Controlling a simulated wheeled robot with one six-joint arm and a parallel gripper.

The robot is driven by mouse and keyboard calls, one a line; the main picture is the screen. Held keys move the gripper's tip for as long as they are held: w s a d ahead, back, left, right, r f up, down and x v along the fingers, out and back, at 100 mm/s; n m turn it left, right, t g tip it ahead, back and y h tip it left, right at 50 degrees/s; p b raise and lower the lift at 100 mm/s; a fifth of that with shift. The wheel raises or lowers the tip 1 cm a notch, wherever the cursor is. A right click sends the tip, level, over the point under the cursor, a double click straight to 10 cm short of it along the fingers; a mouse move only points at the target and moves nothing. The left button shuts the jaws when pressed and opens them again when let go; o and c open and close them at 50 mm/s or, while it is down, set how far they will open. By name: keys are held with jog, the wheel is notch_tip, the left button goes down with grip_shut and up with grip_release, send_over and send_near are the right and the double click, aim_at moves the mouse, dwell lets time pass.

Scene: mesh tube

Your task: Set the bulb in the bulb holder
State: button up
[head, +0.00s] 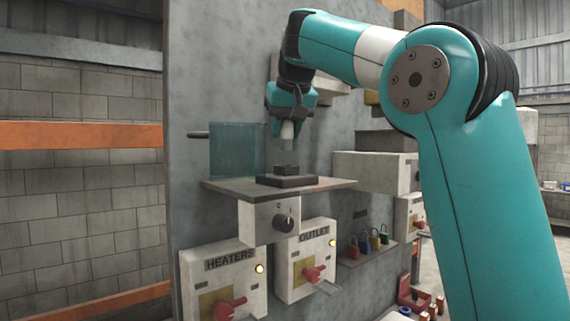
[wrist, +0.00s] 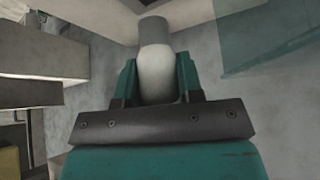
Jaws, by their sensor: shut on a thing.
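My gripper (head: 289,112) points down in the head view, above the small shelf on the grey panel. It is shut on the bulb (head: 287,131), which hangs upright with its grey end down. In the wrist view my gripper (wrist: 157,88) has a finger on each side of the bulb's pale rounded body (wrist: 155,75). The bulb's grey cylindrical end points away from the fingers. The bulb holder (head: 286,180) appears to be the dark stepped block on the shelf, below the bulb with a small gap between them. I cannot make out the holder in the wrist view.
A translucent teal screen (head: 237,150) stands left of my gripper, close by. The shelf (head: 335,184) carries the dark block. Below are a black knob (head: 284,223), heater and outlet switch boxes and several coloured padlocks. Grey boxes (head: 375,170) jut out at right.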

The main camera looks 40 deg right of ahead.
aim_at(287, 139)
notch_tip(287, 139, down, 5)
jog(key=b, duration=0.4)
jog(key=shift+b, duration=0.35)
jog(key=shift+r, duration=0.25)
jog(key=shift+f, duration=0.2)
jog(key=o, duration=0.9)
jog(key=shift+r, duration=0.1)
